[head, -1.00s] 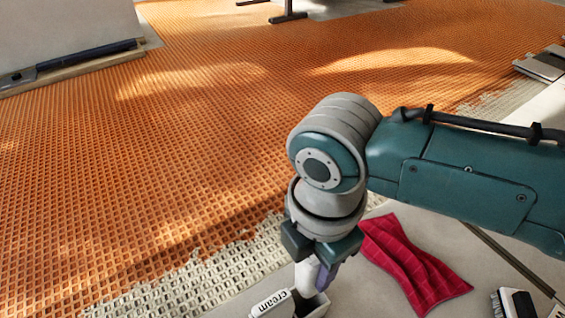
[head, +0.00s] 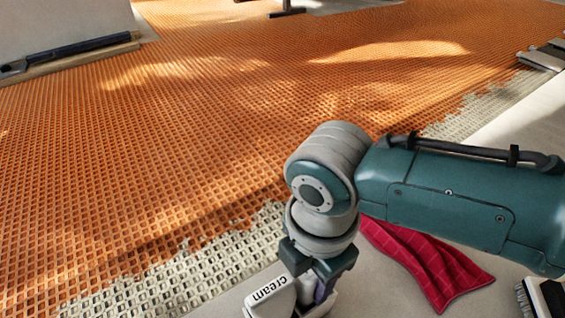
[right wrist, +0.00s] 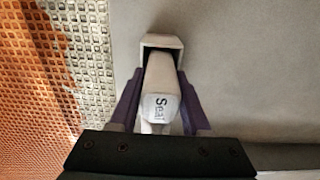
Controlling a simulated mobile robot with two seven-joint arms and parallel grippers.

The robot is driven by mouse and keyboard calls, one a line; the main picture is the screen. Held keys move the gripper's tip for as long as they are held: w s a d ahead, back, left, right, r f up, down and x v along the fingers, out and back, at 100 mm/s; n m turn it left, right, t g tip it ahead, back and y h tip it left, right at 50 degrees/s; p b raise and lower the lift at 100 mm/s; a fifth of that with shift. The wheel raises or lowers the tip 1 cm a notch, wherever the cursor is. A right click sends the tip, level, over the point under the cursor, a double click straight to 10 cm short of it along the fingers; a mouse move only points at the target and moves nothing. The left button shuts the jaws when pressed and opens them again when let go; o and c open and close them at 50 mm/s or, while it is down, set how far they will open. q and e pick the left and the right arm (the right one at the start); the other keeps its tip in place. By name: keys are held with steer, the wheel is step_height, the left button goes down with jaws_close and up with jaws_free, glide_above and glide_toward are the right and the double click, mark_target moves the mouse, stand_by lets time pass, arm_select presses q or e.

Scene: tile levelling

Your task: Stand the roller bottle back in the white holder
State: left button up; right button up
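The white roller bottle (right wrist: 161,100), with dark letters reading "Seal", sits between the purple fingers of my right gripper (right wrist: 160,73) in the right wrist view. Both fingers appear to touch its sides. The white holder (right wrist: 174,42) is just beyond the bottle, its dark opening partly covered by it. I cannot tell how deep the bottle reaches in. In the head view my right gripper (head: 316,275) points down at the bottom edge. A white part printed "cream" (head: 268,293) shows beside it; I cannot tell whether it belongs to the bottle. My left gripper is not in view.
A red cloth (head: 435,265) lies right of the gripper on the grey floor. A brush (head: 540,298) is at the bottom right. Orange matting (head: 200,150) with a pale ragged edge covers most of the floor. A dark-handled tool (head: 70,52) lies far left.

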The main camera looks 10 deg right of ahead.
steer(key=o, duration=0.4)
steer(key=shift+f+b, duration=0.35)
steer(key=shift+b, duration=0.2)
steer(key=r+p, duration=1)
steer(key=shift+w+d+r, duration=0.2)
steer(key=shift+w, duration=0.2)
steer(key=shift+s+a, duration=0.25)
steer(key=shift+a, duration=0.05)
steer(key=s+a+r+m+t+y, duration=0.1)
steer(key=s+a+r+m+y, duration=0.25)
steer(key=s+m, duration=0.4)
steer(key=s+d+r+m+t+h, duration=0.1)
steer(key=s+d+r+m, duration=0.1)
steer(key=d+r+m, duration=0.2)
steer(key=s+d+r+m+t+h, duration=0.1)
steer(key=s+d+r+m+h, duration=0.1)
steer(key=d+m, duration=0.6)
steer(key=shift+s+d+r+t, duration=0.3)
steer(key=shift+s+d+r, duration=0.25)
steer(key=shift+r, duration=0.4)
